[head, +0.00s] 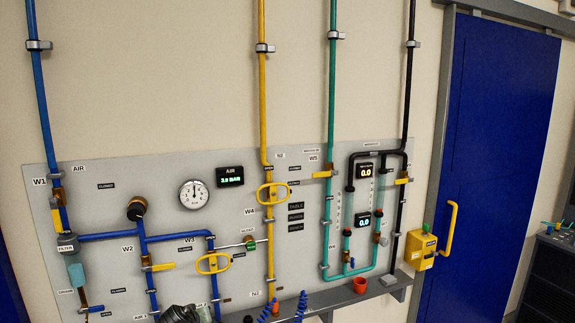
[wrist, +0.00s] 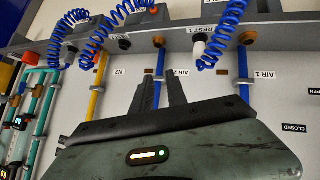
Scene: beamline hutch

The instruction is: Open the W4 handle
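The W4 handle (head: 272,194) is a yellow oval ring handle on the yellow pipe, beside the W4 label, in the middle of the grey panel. It lies roughly level across the pipe. My gripper (wrist: 159,76) shows in the wrist view with two dark fingers apart and nothing between them. In the head view a dark part of my arm (head: 183,314) shows at the bottom edge, below and left of the W4 handle. The W4 handle is not clearly seen in the wrist view.
A similar yellow oval handle (head: 213,263) by the W3 label is lower left. A yellow lever (head: 322,174) sits on the green pipe to the right. A blue door (head: 495,150) is at right.

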